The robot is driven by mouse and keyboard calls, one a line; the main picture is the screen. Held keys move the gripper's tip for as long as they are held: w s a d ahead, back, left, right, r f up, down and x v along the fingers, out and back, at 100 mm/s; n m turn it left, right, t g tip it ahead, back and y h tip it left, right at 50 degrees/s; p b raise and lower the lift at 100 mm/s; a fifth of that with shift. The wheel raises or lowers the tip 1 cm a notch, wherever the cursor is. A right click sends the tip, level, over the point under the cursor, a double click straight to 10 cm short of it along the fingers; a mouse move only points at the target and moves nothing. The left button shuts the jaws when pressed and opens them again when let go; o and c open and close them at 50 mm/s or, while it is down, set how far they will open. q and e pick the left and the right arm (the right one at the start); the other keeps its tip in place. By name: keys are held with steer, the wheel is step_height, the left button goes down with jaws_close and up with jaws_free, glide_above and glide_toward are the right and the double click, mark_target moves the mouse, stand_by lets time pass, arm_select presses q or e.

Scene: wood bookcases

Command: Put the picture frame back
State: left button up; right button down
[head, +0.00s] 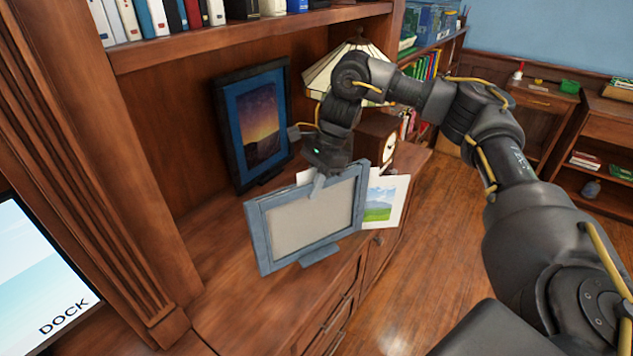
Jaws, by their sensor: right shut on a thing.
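A blue-grey picture frame (306,221) with a plain light panel and a small foot shows in the middle of the head view, over the front of the wooden cabinet top (222,292). My right gripper (318,184) is shut on its top edge from above. I cannot tell whether the frame's foot touches the wood. A dark frame with a blue mat and a sunset picture (257,122) stands upright behind it, against the back panel. A white card with a landscape picture (379,205) shows partly behind the held frame, at its right. My left gripper is not in view.
A lamp with a pale shade (345,66) and a wooden clock (389,150) stand behind my right arm. Books (160,16) fill the shelf above. A fluted post (110,160) and a screen reading DOCK (35,283) are at left. Cabinet top left of the frame is clear.

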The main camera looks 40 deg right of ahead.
mark_target(310, 214)
steer(key=shift+w+d+f, duration=0.2)
steer(key=shift+w+f, duration=0.35)
steer(key=shift+f, duration=0.05)
steer(key=shift+w+d+f, duration=0.2)
steer(key=shift+w+f, duration=0.35)
steer(key=shift+f, duration=0.1)
steer(key=shift+w+d+f+p, duration=0.1)
steer(key=shift+w+f+p, duration=0.1)
steer(key=shift+f, duration=0.7)
steer(key=shift+w+d+f+p, duration=0.1)
steer(key=shift+f+p, duration=0.1)
steer(key=shift+f, duration=0.65)
steer(key=shift+s+a+f, duration=0.1)
steer(key=c, duration=1.8)
jaws_free()
steer(key=shift+f, duration=0.15)
steer(key=o, duration=0.4)
steer(key=shift+s, duration=0.1)
